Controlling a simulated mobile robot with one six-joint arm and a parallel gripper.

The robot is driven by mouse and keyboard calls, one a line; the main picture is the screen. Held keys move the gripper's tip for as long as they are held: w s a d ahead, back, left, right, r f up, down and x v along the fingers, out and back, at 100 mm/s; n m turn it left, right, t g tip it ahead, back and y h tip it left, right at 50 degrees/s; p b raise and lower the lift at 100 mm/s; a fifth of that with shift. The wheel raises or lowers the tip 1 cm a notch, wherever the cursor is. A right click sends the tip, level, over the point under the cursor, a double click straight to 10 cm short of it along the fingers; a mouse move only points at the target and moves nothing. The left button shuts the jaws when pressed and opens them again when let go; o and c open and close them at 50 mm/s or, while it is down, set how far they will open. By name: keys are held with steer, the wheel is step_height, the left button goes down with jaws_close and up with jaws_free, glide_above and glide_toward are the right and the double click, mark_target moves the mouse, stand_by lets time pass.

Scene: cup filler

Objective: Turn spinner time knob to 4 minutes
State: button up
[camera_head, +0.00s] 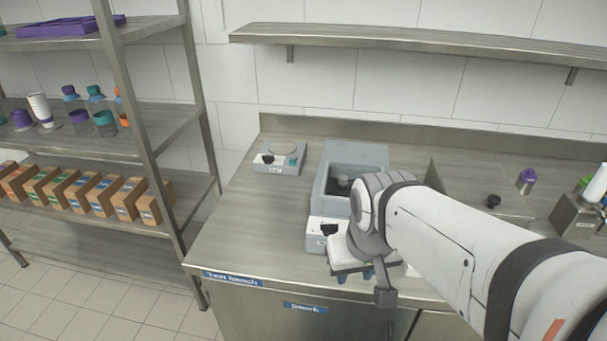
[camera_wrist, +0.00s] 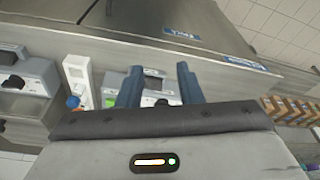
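The spinner (camera_head: 322,205), a grey box with an open square well, stands on the counter. A dark knob (camera_head: 328,229) sits on its pale front panel, left of my gripper in the head view. My gripper (camera_head: 355,276) is in front of that panel, its blue fingers pointing down near the counter's front edge. In the wrist view my gripper (camera_wrist: 159,83) is open, with nothing between the fingertips. Beyond the fingers is a pale panel with a small screen (camera_wrist: 152,83) and a dark knob (camera_wrist: 162,102), partly hidden by my gripper body. The knob's setting is too small to read.
A small scale-like device (camera_head: 280,157) stands left of the spinner. In the wrist view another device (camera_wrist: 35,75) and a white upright part (camera_wrist: 78,80) lie left of the fingers. A shelf rack (camera_head: 130,90) stands at the left. The counter's left front (camera_head: 240,235) is clear.

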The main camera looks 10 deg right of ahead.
steer(key=n+g+b, duration=0.3)
steer(key=n+b, duration=0.4)
steer(key=n, duration=0.7)
glide_above(329, 225)
steer(key=shift+s+f, duration=0.1)
steer(key=shift+f, duration=0.95)
step_height(329, 225, down, 7)
steer(key=shift+f+b, duration=0.1)
steer(key=shift+b, duration=0.35)
steer(key=shift+c, duration=0.5)
jaws_close()
